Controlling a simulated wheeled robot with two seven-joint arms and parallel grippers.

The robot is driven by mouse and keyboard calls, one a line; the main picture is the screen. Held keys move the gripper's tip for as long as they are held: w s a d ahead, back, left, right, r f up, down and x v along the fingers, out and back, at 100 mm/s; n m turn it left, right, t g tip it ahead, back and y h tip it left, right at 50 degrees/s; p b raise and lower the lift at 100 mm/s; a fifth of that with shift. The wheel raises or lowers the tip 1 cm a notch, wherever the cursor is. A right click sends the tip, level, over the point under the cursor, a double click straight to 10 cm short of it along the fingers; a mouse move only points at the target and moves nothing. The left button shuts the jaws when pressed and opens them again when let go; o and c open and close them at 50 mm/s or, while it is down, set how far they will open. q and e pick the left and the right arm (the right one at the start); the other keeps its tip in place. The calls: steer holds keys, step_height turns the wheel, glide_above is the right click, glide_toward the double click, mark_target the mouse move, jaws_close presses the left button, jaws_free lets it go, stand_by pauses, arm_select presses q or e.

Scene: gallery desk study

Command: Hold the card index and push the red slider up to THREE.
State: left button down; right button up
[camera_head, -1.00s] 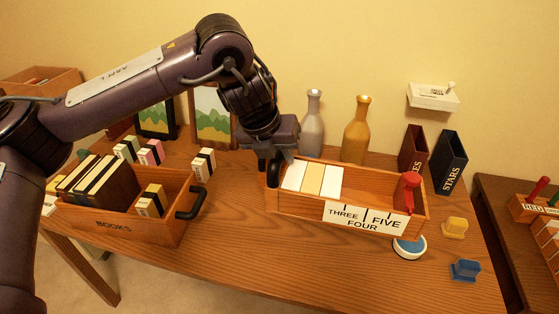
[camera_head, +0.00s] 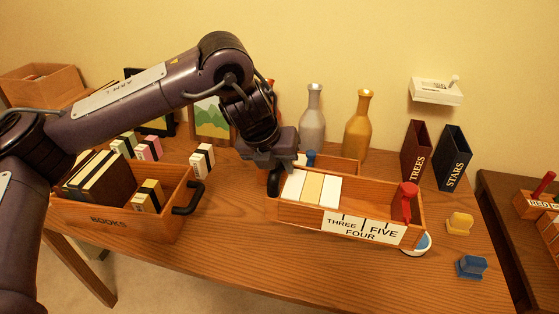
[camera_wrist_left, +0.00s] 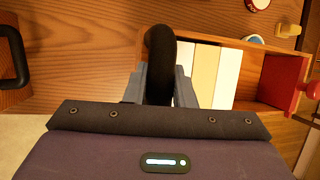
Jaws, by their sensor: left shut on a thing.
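The card index (camera_head: 295,209) is a long wooden box with a white label (camera_head: 362,227) reading THREE, FOUR, FIVE. White and yellowish cards (camera_head: 312,187) stand in its left part. The red slider (camera_head: 408,203), with a red knob on top, stands near its right end, beyond FIVE and apart from the cards. My left gripper (camera_head: 276,166) is shut on the black handle (camera_wrist_left: 160,50) at the box's left end; the wrist view shows the handle between the fingers. My right gripper is out of view.
A BOOKS crate (camera_head: 112,221) stands left. Bottles (camera_head: 357,130) and TREES (camera_head: 416,150) and STARS (camera_head: 453,158) boxes stand behind. Yellow (camera_head: 459,223) and blue (camera_head: 471,267) blocks lie right. A round blue-and-white piece (camera_head: 423,243) is partly hidden by the index. The front desktop is clear.

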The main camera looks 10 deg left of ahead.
mark_target(280, 189)
arm_select(q)
steer(key=shift+f+b, duration=2)
steer(key=shift+f, duration=1.5)
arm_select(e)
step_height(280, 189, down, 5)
arm_select(q)
step_height(280, 189, down, 2)
steer(key=shift+f+b, duration=0.1)
steer(key=shift+b, duration=0.8)
steer(key=shift+f+b, duration=0.4)
steer(key=shift+f, duration=0.25)
steer(key=shift+f+b, duration=0.3)
steer(key=shift+f, duration=0.4)
steer(key=shift+d+f+b, duration=0.1)
steer(key=shift+f+b, duration=0.7)
steer(key=shift+f, duration=0.2)
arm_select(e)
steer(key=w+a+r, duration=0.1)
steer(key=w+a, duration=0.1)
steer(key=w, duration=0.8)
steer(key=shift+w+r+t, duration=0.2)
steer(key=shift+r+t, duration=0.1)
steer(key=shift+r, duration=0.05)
